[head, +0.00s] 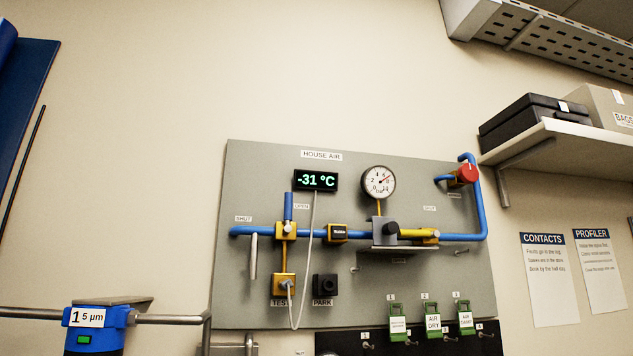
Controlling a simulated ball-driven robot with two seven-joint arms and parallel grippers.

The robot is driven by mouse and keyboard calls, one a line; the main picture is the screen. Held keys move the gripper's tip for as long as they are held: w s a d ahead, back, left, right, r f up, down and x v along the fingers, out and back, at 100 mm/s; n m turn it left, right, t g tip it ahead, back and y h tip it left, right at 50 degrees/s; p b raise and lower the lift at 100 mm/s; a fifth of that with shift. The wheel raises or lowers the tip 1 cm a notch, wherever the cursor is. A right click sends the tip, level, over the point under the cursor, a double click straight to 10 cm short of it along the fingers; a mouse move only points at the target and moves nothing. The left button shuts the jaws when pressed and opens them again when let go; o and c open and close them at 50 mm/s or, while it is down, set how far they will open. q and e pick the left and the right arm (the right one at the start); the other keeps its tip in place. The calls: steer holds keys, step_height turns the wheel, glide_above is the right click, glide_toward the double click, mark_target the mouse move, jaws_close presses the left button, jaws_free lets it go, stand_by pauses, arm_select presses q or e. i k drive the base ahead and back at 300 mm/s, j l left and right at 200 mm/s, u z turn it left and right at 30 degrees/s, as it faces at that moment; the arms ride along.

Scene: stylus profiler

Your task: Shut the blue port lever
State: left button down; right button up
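The blue port lever (288,206) stands upright on a yellow valve body (285,231) on the left part of the grey HOUSE AIR panel (262,170). It points up, beside the OPEN label (301,206). The SHUT label (243,218) is to its left, above the blue pipe (257,231). A thin pale tube hangs just right of the lever. Neither of my grippers shows in the head view.
A yellow lever (424,235) lies level at the panel's right. A gauge (378,183), a display (316,181) and a red knob (467,173) also stick out. Green tags (397,322) hang below. A blue-topped unit (97,316) stands at lower left.

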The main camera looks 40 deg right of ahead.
mark_target(287, 196)
steer(key=z, duration=1.3)
steer(key=i+l+u, duration=0.1)
